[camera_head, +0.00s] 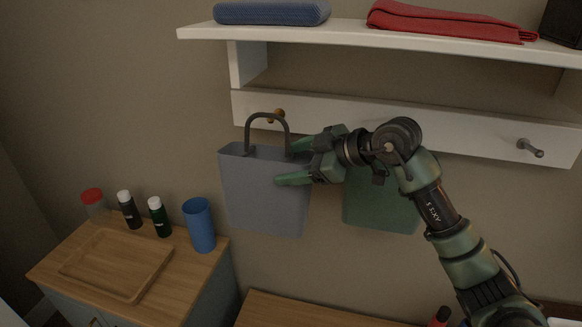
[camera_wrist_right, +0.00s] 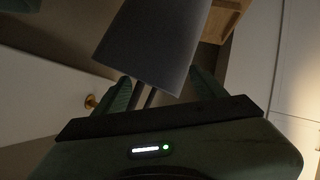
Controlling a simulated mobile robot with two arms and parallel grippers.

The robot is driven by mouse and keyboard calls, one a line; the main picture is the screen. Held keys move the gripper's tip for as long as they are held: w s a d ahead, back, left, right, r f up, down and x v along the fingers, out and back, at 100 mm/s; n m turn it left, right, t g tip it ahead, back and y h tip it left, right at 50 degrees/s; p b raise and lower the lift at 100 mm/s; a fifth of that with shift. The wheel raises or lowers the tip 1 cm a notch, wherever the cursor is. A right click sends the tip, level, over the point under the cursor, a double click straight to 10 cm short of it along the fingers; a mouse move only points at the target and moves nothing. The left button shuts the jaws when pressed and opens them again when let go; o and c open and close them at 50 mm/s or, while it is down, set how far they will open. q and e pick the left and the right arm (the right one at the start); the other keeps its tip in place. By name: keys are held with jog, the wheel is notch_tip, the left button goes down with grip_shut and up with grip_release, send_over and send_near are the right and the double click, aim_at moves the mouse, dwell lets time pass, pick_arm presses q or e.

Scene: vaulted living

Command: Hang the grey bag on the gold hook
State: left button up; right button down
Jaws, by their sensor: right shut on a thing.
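The grey bag (camera_head: 262,195) hangs upright in front of the wall, below the white rail, with its dark arched handle (camera_head: 249,128) on top. My right gripper (camera_head: 291,163) is shut on the grey bag at its upper right, near the handle's base. The gold hook (camera_head: 279,114) on the rail shows right at the top of the handle. I cannot tell whether the handle is around it or in front of it. In the right wrist view the bag (camera_wrist_right: 150,45) is between the fingers, and the gold hook (camera_wrist_right: 90,101) shows beside the left finger. My left gripper is out of view.
A green bag (camera_head: 380,207) hangs behind my right arm. A grey hook (camera_head: 531,148) is at the rail's right. The shelf (camera_head: 340,31) above holds a blue folded cloth and a red cloth. A blue cup (camera_head: 199,226), several bottles and a wooden tray (camera_head: 92,286) stand lower left.

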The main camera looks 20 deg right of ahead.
aim_at(294, 155)
jog(key=shift+w+d+f+b, duration=0.1)
jog(key=shift+w+d+b, duration=0.15)
jog(key=shift+w+d, duration=0.5)
jog(key=shift+w+d+f+b, duration=0.1)
jog(key=shift+w+d+b, duration=0.25)
jog(key=shift+w, duration=0.6)
jog(key=shift+w+d+f+p, duration=0.2)
jog(key=shift+w+d+p, duration=0.15)
jog(key=shift+w, duration=0.1)
jog(key=shift+w+d+f, duration=0.1)
jog(key=shift+f, duration=0.05)
